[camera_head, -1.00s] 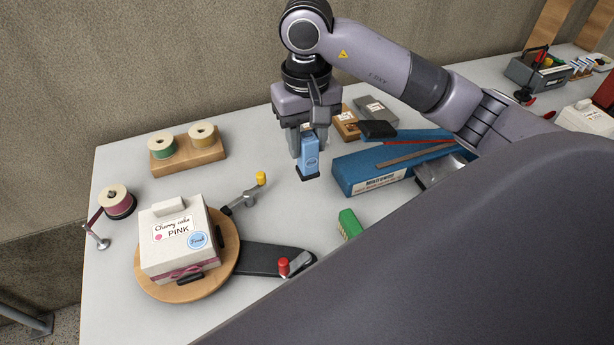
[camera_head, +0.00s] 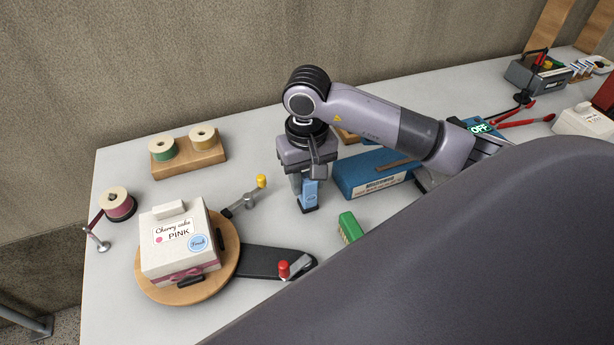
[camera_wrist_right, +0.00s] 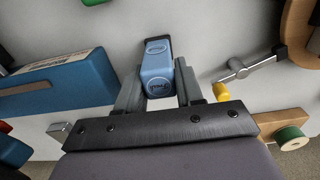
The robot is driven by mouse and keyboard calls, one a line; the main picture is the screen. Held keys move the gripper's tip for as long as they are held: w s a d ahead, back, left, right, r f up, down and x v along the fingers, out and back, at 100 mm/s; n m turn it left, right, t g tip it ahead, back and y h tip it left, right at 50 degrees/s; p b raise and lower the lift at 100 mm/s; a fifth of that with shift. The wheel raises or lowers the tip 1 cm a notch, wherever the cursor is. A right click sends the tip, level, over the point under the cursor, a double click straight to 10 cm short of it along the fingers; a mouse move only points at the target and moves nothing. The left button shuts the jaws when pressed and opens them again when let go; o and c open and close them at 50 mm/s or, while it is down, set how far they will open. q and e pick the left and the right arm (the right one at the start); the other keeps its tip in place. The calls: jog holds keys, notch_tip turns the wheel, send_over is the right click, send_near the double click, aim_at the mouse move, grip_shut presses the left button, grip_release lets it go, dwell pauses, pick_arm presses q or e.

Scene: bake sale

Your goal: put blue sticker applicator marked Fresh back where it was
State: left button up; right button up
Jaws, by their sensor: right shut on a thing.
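The blue sticker applicator (camera_head: 309,194) is upright between the fingers of my right gripper (camera_head: 303,182), which is shut on it. Its dark foot is at or just above the table; I cannot tell if it touches. The applicator (camera_wrist_right: 156,66) also shows in the right wrist view with round Fresh labels, between the two fingers (camera_wrist_right: 158,92). The white cake box (camera_head: 180,245) stands on the round wooden turntable (camera_head: 150,289) at the left. It bears a Cherry cake PINK label and a round blue Fresh sticker. My left gripper is not in view.
A blue box (camera_head: 372,176) lies right of the applicator, and a green block (camera_head: 350,227) lies in front. A yellow-knobbed crank (camera_head: 249,199) is to the left. A wooden spool holder (camera_head: 190,160) stands at the back left. Bare table surrounds the applicator's left and front.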

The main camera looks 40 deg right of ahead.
jog(key=shift+f, duration=0.15)
jog(key=o, duration=1)
notch_tip(320, 180, up, 12)
jog(key=shift+r, duration=0.2)
